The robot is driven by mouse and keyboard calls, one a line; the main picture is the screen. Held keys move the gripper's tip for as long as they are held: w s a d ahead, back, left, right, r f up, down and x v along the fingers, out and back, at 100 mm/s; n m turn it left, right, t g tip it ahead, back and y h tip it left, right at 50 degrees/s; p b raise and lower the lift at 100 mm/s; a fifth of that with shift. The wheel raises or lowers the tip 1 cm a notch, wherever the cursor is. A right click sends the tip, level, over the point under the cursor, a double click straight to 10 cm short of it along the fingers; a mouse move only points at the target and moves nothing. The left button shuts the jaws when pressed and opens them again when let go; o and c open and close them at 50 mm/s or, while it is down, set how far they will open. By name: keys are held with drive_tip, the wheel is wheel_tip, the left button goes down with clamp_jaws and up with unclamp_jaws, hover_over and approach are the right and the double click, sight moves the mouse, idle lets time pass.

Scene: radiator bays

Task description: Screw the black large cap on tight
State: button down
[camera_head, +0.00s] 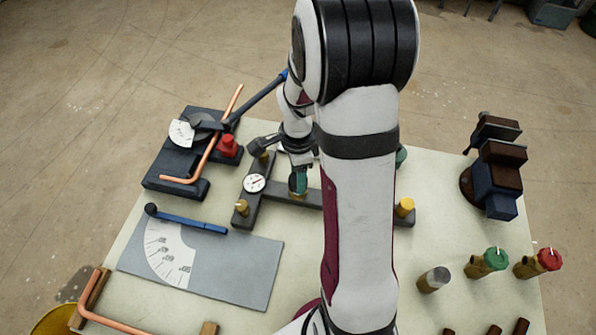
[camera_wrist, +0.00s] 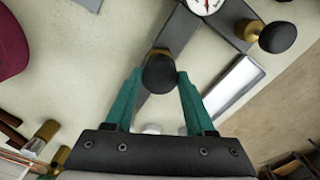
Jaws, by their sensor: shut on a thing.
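My gripper (camera_head: 298,184) is over the middle of the dark manifold bar (camera_head: 262,208). In the wrist view its teal fingers (camera_wrist: 160,76) are shut on the sides of a black cap (camera_wrist: 161,74). A bit of brass (camera_wrist: 158,52) shows just behind this cap, at the bar. The cap looks roughly in line with the brass, but I cannot tell how far it is seated. In the head view the cap is hidden by the fingers. A second black cap (camera_wrist: 278,37) sits on a brass fitting near the gauge; it also shows in the head view (camera_head: 261,144).
The gauge (camera_head: 254,183) is on the bar's left arm. Bare or yellow-topped brass fittings (camera_head: 404,207) stand nearby. A pipe bender (camera_head: 177,180) is at left, a vise (camera_head: 492,170) at right.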

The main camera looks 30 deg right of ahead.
drive_tip(key=shift+f, duration=0.1)
drive_tip(key=shift+c, duration=0.9)
unclamp_jaws()
wheel_tip(320, 180, up, 16)
drive_tip(key=shift+f, duration=0.1)
drive_tip(key=shift+c, duration=0.2)
